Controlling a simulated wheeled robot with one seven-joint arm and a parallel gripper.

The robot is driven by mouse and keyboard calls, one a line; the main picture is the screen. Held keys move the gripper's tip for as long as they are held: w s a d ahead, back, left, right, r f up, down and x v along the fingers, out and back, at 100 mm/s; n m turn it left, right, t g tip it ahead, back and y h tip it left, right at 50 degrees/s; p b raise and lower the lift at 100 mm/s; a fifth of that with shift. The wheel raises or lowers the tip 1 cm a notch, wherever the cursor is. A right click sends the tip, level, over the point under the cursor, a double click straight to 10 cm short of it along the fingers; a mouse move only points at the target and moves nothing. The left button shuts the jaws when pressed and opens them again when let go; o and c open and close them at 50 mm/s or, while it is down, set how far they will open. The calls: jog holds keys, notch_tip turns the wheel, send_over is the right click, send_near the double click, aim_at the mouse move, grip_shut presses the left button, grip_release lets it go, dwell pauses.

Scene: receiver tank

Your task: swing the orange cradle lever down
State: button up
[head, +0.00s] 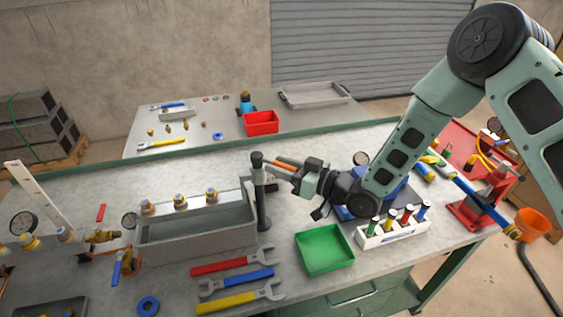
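The orange cradle lever (283,162) shows in the head view as a short orange bar, close to level. It runs right from near the top of a dark upright post (260,192) at the right end of a grey tank (196,236). My gripper (297,171) is at the lever's right end, reaching in from the right. Its dark fingers overlap that end and hide it. At this size I cannot tell whether the fingers are closed on the lever or only around or beside it.
Red, blue and yellow wrenches (236,281) lie in front. A green tray (325,249) and a white rack of colored-top bottles (392,234) are below and right of my gripper. The bench behind the tank is clear.

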jog(key=shift+a, duration=0.1)
grip_shut()
